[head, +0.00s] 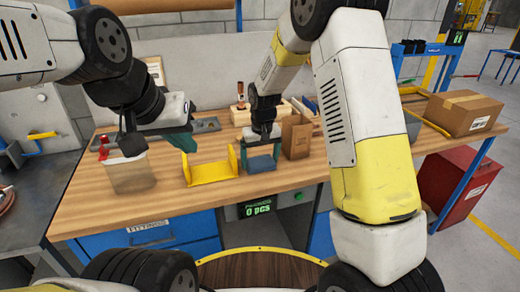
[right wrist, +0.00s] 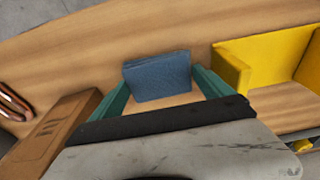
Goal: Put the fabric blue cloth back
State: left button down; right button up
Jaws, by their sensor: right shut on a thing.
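The blue cloth (head: 262,164) is a small folded block low at the right gripper, just above or on the wooden workbench (head: 220,203). In the right wrist view the cloth (right wrist: 157,77) sits between the two teal fingers. My right gripper (head: 262,151) is shut on it. My left gripper (head: 182,140) hangs over the left part of the bench, apart from the cloth. Its teal fingers overlap in the head view, so its opening is hard to tell.
A yellow bracket (head: 212,172) stands left of the cloth, and a brown box (head: 297,137) stands right of it. A translucent bin (head: 131,174) is at the bench's left. A cardboard carton (head: 463,112) is at far right. Bare wood lies along the front edge.

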jog(key=shift+f, duration=0.1)
jog(key=o, duration=0.9)
